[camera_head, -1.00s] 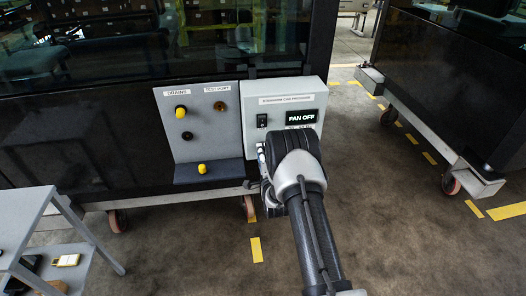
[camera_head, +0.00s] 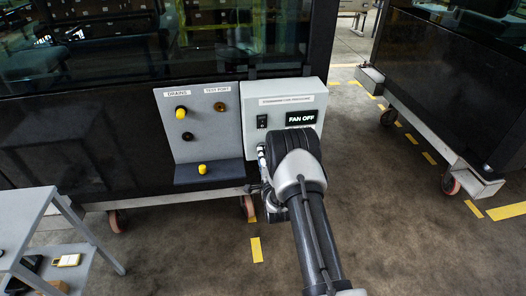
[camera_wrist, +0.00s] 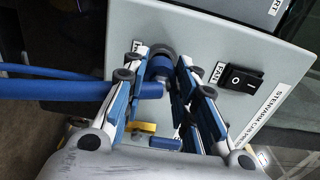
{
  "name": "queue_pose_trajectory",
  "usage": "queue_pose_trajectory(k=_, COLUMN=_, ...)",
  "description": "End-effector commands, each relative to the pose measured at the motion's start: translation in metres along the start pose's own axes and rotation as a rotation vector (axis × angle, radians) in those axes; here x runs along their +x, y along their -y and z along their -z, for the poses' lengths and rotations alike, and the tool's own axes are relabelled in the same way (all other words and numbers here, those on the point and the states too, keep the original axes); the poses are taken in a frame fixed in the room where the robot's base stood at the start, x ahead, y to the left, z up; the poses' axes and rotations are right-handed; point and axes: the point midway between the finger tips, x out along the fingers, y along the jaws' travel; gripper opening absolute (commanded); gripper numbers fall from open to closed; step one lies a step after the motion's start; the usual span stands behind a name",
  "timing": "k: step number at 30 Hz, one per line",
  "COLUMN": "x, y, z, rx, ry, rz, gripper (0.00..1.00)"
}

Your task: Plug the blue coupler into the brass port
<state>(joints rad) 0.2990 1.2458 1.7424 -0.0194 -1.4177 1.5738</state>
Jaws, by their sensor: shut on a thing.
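The blue coupler (camera_wrist: 160,70) shows in the wrist view, with a blue hose (camera_wrist: 75,84) running off to the left. My gripper (camera_wrist: 163,60) is shut on the coupler, with a finger on either side. A dark round end lies beyond the coupler, against the grey box face; I cannot tell whether it touches. In the head view, my gripper (camera_head: 262,163) is mostly hidden behind my arm, below the box's left side. The brass port (camera_head: 220,106) is on the grey panel under the "TEST PORT" label, up and left of my gripper, with nothing in it.
The grey panel (camera_head: 208,136) also carries a yellow cap (camera_head: 180,112), a dark fitting (camera_head: 187,136) and a ledge with another yellow cap (camera_head: 202,169). The pressure box (camera_head: 310,92) has a switch and a "FAN OFF" display. A grey table (camera_head: 28,225) stands at left.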

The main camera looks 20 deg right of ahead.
Motion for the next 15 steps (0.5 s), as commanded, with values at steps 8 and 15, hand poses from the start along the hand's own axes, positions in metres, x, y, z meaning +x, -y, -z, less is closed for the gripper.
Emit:
queue_pose_trajectory(k=8, x=-0.011, y=0.001, z=0.000, rx=0.000, ry=0.000, rz=0.000, gripper=0.00)
queue_pose_trajectory(k=15, x=-0.021, y=0.001, z=0.000, rx=0.000, ry=0.000, rz=0.000, gripper=0.00)
